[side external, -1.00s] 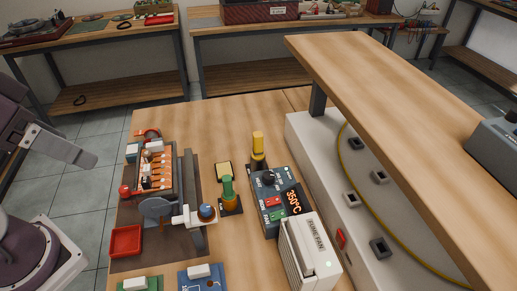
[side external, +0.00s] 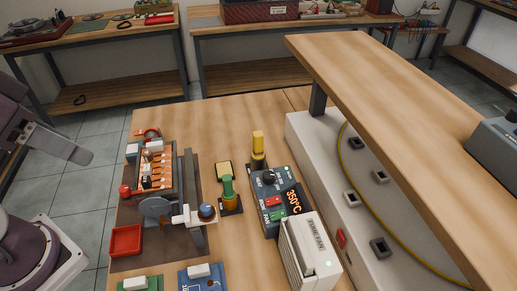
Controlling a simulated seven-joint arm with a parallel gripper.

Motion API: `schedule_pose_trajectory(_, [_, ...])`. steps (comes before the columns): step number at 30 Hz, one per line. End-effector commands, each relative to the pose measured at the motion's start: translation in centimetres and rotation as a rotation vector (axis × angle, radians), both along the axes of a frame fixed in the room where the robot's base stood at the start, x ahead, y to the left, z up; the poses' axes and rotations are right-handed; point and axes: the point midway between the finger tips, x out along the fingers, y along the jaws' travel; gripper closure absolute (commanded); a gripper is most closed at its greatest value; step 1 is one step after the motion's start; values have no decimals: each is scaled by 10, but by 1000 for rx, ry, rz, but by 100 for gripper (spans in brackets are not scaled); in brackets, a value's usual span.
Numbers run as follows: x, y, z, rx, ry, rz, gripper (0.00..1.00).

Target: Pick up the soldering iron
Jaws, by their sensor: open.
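A green-handled tool (side external: 228,187) stands upright in an amber holder on a small black base, in the middle of the bench. A yellow-handled tool (side external: 258,143) stands upright in a dark holder just behind the blue 350°C station (side external: 268,191). I cannot tell for certain which of the two is the soldering iron; their tips are hidden in the holders. My gripper (side external: 78,154) is at the left edge of the view, open and empty, off the bench's left side and well apart from both tools. Only part of it shows.
A vise-like fixture (side external: 159,212) and an orange-lined rack (side external: 154,172) stand on a brown mat, left of the tools. A red tray (side external: 126,240) is front left. A white fume fan (side external: 309,252) stands front right. A raised wooden shelf (side external: 400,105) overhangs the right side.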

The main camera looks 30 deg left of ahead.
Motion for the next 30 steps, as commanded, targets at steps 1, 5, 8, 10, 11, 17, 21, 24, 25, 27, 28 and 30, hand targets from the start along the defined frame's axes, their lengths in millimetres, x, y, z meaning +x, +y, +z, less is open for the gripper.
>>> schedule_pose_trajectory(1, [0,0,0,0,0,0,51])
schedule_pose_trajectory(5, [11,-2,8,-35,21,20,51])
schedule_pose_trajectory(8, [51,-8,27,-141,93,97,51])
schedule_pose_trajectory(10, [95,-13,38,-224,164,186,51])
schedule_pose_trajectory(11, [115,-16,40,-256,197,230,51])
schedule_pose_trajectory(17, [256,-37,-4,-336,374,529,51])
schedule_pose_trajectory(21, [327,-65,-76,-284,439,684,51])
schedule_pose_trajectory(24, [351,-84,-122,-234,457,739,51])
schedule_pose_trajectory(25, [356,-89,-133,-223,460,749,51])
schedule_pose_trajectory(27, [361,-96,-151,-203,464,764,51])
schedule_pose_trajectory(28, [362,-98,-156,-197,466,767,51])
schedule_pose_trajectory(30, [364,-101,-166,-192,467,771,51])
